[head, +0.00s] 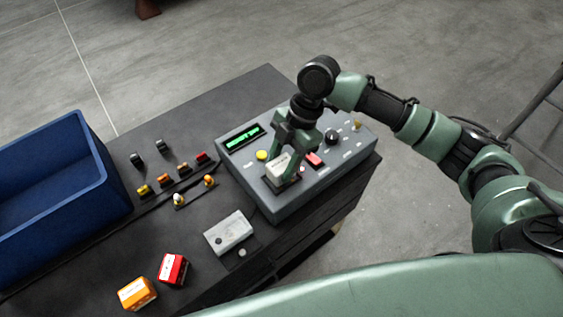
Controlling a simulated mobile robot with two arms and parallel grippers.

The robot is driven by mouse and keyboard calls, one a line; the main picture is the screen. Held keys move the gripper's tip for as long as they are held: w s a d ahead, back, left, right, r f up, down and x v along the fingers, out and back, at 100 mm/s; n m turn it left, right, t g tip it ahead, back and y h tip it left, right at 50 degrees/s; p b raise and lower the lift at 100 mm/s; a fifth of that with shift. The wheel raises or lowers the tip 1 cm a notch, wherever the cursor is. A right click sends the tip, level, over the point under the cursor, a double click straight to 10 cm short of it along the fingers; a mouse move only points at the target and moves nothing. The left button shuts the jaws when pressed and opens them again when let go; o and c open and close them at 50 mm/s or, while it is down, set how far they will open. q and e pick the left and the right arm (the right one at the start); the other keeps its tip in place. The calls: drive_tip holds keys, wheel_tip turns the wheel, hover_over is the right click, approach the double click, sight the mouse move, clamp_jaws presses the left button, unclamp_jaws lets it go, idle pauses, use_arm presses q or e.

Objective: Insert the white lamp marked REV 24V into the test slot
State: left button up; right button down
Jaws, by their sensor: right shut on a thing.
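The white lamp (278,167) is between the fingers of my right gripper (285,168), which is shut on it. It is upright at the front of the grey tester box (248,163), over a dark slot area (283,186). The gripper and lamp hide most of the slot, so I cannot tell how deep the lamp sits. Dark marking shows on the lamp, too small to read. The tester has a lit green display (241,135). My left gripper is not in view.
A red lamp block (172,270) and an orange one (137,294) lie on the dark bench at the front. A light grey box (229,234) is beside the tester. Small coloured bulbs (164,180) stand in rows. A blue bin (60,205) is at the left.

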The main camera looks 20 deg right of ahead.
drive_tip(key=shift+p, duration=0.4)
drive_tip(key=shift+f+b, duration=0.3)
drive_tip(key=shift+f, duration=0.35)
idle(0.4)
drive_tip(key=c, duration=1.1)
unclamp_jaws()
drive_tip(key=shift+r, duration=0.1)
drive_tip(key=p+v, duration=0.9)
drive_tip(key=v, duration=0.2)
